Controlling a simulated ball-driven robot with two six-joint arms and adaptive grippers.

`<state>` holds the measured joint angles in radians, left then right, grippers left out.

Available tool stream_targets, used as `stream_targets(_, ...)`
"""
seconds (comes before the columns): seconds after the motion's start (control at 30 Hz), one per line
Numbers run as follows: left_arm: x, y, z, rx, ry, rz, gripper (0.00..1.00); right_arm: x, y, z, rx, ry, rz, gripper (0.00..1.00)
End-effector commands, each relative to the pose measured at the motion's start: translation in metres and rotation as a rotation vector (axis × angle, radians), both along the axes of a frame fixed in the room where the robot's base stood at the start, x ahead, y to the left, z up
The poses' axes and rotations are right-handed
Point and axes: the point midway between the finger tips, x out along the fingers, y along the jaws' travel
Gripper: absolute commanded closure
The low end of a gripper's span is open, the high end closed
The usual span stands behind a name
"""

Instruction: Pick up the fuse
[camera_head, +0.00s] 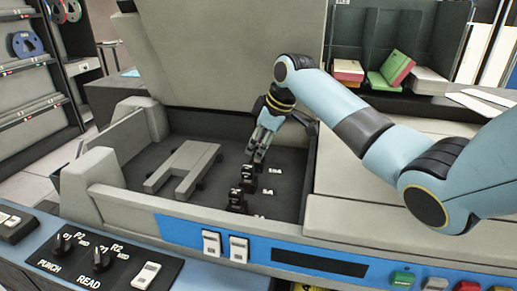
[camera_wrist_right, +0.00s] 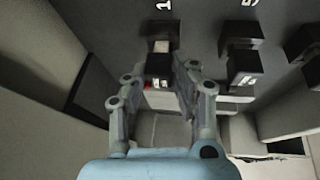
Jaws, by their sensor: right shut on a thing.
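Several black fuse blocks stand in a row on the dark floor of the machine's open compartment, beside white amp labels. My right gripper (camera_head: 259,152) reaches down to the far end of the row. In the right wrist view its fingers (camera_wrist_right: 160,78) are shut on a black fuse (camera_wrist_right: 158,66) with small white marks. I cannot tell whether this fuse is clear of its seat. A second fuse (camera_wrist_right: 244,66) stands to the right of the fingers, with another (camera_wrist_right: 306,42) at the right edge. The near fuse (camera_head: 237,200) shows in the head view. My left gripper is not in view.
A grey bracket (camera_head: 184,166) lies left of the fuses. The compartment's grey walls (camera_head: 119,196) enclose the space, and a raised lid (camera_head: 230,50) stands behind. A blue front panel (camera_head: 187,235) carries switches. Red and green boxes (camera_head: 390,68) sit on a shelf at back right.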

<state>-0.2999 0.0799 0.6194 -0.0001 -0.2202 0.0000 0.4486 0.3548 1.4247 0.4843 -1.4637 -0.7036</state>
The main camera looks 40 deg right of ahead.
Motion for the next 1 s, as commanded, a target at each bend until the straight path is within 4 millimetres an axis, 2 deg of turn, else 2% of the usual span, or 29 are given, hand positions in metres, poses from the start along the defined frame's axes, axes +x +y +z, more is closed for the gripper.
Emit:
stream_targets(0.2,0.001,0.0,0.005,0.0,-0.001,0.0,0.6,0.0,-0.001,0.037,-0.003,-0.005,-0.001,0.99)
stream_targets(0.4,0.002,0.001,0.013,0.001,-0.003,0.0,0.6,-0.047,-0.01,0.062,-0.008,-0.002,0.001,0.99)
stream_targets(0.6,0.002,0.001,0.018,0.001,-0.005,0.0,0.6,-0.086,-0.016,0.085,-0.007,-0.001,0.001,0.99)
stream_targets(0.8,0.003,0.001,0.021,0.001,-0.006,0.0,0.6,-0.107,-0.019,0.098,-0.004,-0.002,-0.001,0.99)
stream_targets(1.0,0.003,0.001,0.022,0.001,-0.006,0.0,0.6,-0.115,-0.019,0.102,-0.001,-0.001,0.0,0.99)
